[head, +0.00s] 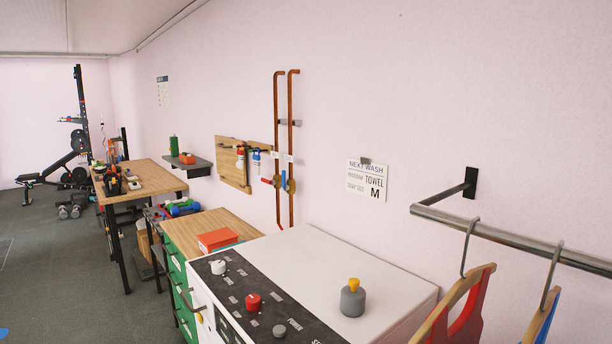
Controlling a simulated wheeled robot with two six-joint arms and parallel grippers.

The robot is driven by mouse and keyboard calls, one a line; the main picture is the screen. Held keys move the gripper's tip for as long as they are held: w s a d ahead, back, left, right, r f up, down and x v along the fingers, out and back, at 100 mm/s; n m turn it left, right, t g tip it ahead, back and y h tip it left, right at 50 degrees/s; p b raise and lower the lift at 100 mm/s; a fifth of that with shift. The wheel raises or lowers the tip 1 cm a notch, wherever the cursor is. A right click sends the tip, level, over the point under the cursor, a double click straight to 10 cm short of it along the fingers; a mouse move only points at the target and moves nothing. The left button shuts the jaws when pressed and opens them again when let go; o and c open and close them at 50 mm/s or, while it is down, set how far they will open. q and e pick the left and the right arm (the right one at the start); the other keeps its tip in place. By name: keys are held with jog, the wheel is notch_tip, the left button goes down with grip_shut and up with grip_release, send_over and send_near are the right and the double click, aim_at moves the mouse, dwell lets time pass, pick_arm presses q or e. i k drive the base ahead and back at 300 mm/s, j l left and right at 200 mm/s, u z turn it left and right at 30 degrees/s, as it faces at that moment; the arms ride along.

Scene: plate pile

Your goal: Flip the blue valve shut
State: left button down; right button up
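Two copper pipes (291,120) run down the pink wall, each with a small lever valve partway up. The blue valve (284,179) is on the right pipe, with a small blue lever that looks roughly upright, along the pipe. The red valve (267,181) is beside it on the left pipe, its red lever pointing left, across the pipe. The valves are small and far off, so fine detail is hard to tell. Neither of my grippers is in view.
A white washing machine (385,283) with a dark knob panel stands in front. Beyond it is a wooden-topped green drawer cabinet (215,224) with a red box (218,239). A metal rail (500,236) with hangers juts out at right. Grey floor (60,275) is open at left.

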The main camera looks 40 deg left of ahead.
aim_at(285, 186)
jog(key=j+z, duration=0.25)
jog(key=j, duration=0.4)
jog(key=j+z, duration=0.25)
jog(key=j, duration=0.4)
jog(key=k+j+z, duration=0.3)
jog(key=j, duration=0.3)
jog(key=k+j, duration=0.1)
jog(key=j, duration=0.4)
jog(key=k+j, duration=0.1)
jog(key=j, duration=0.45)
jog(key=k+j, duration=0.1)
jog(key=j, duration=0.4)
jog(key=k+j, duration=0.1)
jog(key=j, duration=0.4)
jog(key=k+j+z, duration=0.1)
jog(key=j, duration=0.4)
jog(key=k+j, duration=0.1)
jog(key=j, duration=0.45)
